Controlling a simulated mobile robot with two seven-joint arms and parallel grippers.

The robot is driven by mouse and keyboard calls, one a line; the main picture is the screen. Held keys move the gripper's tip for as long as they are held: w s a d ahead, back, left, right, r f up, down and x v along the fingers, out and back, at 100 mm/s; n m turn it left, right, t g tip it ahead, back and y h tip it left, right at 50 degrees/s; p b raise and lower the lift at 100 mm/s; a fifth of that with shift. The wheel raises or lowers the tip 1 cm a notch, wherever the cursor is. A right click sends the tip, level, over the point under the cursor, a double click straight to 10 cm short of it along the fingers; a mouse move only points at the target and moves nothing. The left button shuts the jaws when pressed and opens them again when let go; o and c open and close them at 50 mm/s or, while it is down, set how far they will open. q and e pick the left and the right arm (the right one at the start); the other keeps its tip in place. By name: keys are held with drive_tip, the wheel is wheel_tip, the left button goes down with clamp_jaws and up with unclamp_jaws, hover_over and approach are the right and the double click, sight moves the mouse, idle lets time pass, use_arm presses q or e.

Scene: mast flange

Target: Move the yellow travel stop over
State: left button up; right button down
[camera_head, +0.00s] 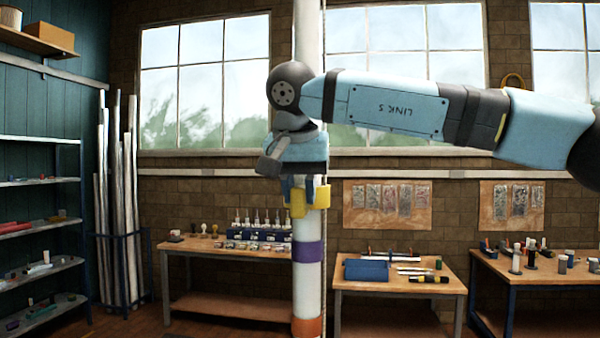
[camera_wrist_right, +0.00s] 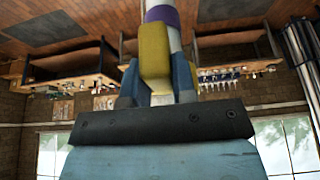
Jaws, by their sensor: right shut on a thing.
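The yellow travel stop (camera_head: 321,197) sits around or against the white vertical mast (camera_head: 306,268), above a purple band (camera_head: 308,251) and an orange band (camera_head: 306,326). My right gripper (camera_head: 300,192) comes in from the right at the mast and is shut on the yellow stop. In the right wrist view the stop (camera_wrist_right: 154,52) shows between the blue fingers (camera_wrist_right: 157,82), with the purple band (camera_wrist_right: 162,15) beyond it. The mast's far side and part of the stop are hidden. My left gripper is not in view.
A workbench (camera_head: 225,245) with bottles stands behind, left of the mast. Another bench (camera_head: 400,285) with a blue box (camera_head: 366,269) stands to the right, and a third (camera_head: 540,268) at the far right. Metal shelves (camera_head: 40,182) and upright pipes (camera_head: 115,200) are at the left.

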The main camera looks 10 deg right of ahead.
wheel_tip(320, 180, down, 5)
drive_tip(key=shift+f+b, duration=0.2)
drive_tip(key=shift+b, duration=0.4)
drive_tip(key=shift+f, duration=0.1)
drive_tip(key=c, duration=0.9)
unclamp_jaws()
drive_tip(key=shift+s+r, duration=0.1)
drive_tip(key=shift+r, duration=0.15)
drive_tip(key=b+v, duration=0.1)
drive_tip(key=v, duration=1.2)
drive_tip(key=shift+r, duration=0.1)
